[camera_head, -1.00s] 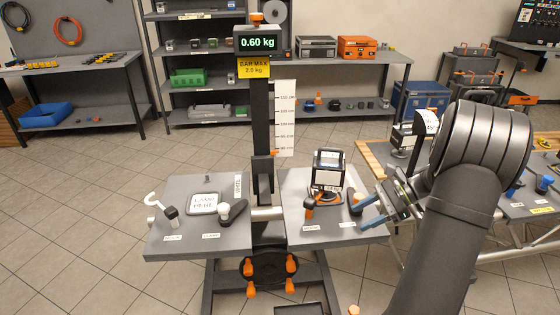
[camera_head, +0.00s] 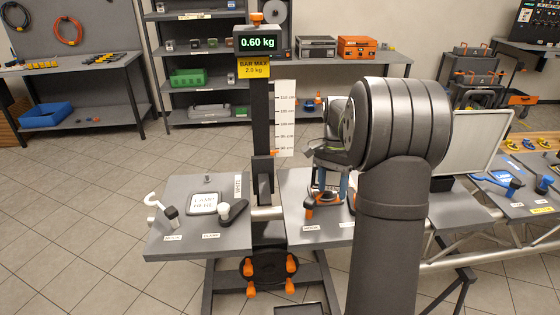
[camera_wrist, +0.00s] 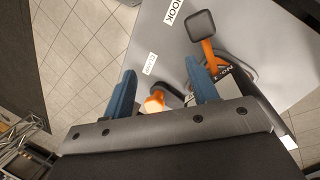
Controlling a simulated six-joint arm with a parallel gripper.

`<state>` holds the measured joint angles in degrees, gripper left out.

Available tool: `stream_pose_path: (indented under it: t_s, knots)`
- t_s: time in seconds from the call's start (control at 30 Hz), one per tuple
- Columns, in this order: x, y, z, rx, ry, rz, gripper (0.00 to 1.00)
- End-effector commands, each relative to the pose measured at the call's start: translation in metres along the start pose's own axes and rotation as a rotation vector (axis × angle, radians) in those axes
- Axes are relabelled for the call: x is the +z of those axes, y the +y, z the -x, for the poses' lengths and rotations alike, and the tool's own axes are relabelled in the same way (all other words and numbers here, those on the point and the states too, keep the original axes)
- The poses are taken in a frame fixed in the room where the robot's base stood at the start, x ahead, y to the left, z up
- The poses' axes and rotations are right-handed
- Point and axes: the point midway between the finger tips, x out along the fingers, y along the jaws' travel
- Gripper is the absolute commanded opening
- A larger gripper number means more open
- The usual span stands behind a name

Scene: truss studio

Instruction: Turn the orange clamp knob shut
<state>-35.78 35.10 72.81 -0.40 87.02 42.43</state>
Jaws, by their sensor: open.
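The orange clamp knob (camera_wrist: 154,103) shows in the wrist view between my gripper's two blue fingers, near the gripper body; a dark lever lies beside it. My gripper (camera_wrist: 160,68) is open, with a finger on each side of the knob; whether they touch it I cannot tell. The clamp label (camera_wrist: 151,64) lies beyond the knob.
The upright column (camera_head: 262,120) with a display reading 0.60 kg stands between the plates. Floor shows left of the plate in the wrist view.

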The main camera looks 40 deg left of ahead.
Motion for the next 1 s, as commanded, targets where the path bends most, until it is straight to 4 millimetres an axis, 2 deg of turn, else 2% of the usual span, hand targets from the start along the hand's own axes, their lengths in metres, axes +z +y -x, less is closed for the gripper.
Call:
stream_pose_path:
  t_s: [0.33,0.7,0.83,1.0]
  knots:
    - [0.015,-0.057,0.019,0.115,0.253,0.104,0.54]
    - [0.041,-0.12,0.037,0.179,0.503,0.195,0.54]
    - [0.049,-0.136,0.043,0.187,0.564,0.216,0.54]
    - [0.055,-0.147,0.046,0.192,0.608,0.231,0.54]
